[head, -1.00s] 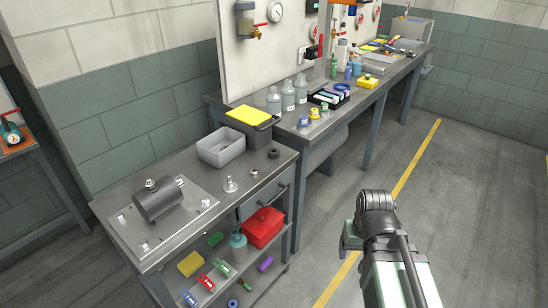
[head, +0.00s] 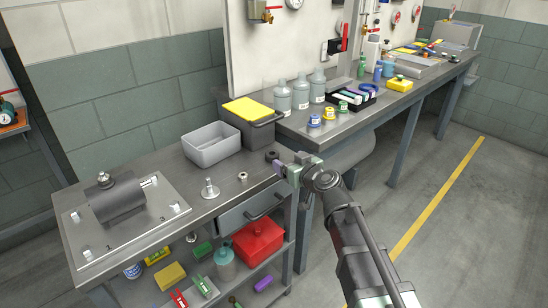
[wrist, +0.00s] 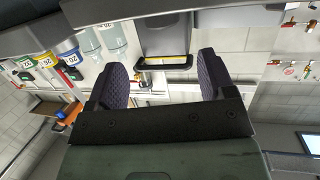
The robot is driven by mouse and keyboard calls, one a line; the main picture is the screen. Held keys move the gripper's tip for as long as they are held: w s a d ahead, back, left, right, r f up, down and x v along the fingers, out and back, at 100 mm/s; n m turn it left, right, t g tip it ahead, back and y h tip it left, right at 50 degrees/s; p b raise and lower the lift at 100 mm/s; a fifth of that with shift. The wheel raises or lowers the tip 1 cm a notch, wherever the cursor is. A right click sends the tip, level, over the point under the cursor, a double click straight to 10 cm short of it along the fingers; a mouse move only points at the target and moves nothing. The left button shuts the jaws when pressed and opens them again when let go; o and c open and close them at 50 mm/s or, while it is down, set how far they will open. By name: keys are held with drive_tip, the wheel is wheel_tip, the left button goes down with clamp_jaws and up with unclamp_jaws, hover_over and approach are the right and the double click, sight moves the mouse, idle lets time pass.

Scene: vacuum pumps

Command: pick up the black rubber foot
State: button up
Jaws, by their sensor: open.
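The black rubber foot (head: 271,156) is a small dark round piece on the right end of the near metal bench top, close to the bench's edge. My gripper (head: 281,168) is beside it on the near right in the head view, at about bench height, and partly crowds the view of it. In the wrist view the two dark padded fingers of my gripper (wrist: 164,76) stand wide apart with nothing between them. I cannot make out the foot in the wrist view.
A dark bin with a yellow lid (head: 248,120) and a grey tray (head: 211,144) stand behind the foot. A small metal fitting (head: 242,177) and a flanged metal part (head: 210,189) stand left. A pump (head: 118,202) sits on a plate. Bottles (head: 301,92) line the far bench.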

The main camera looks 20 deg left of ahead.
sight(271, 152)
drive_tip(key=b+x, duration=0.1)
drive_tip(key=x, duration=0.8)
drive_tip(key=shift+s+a+f+b, duration=0.1)
drive_tip(key=shift+s+f+b, duration=0.15)
drive_tip(key=shift+b, duration=0.15)
drive_tip(key=c, duration=1)
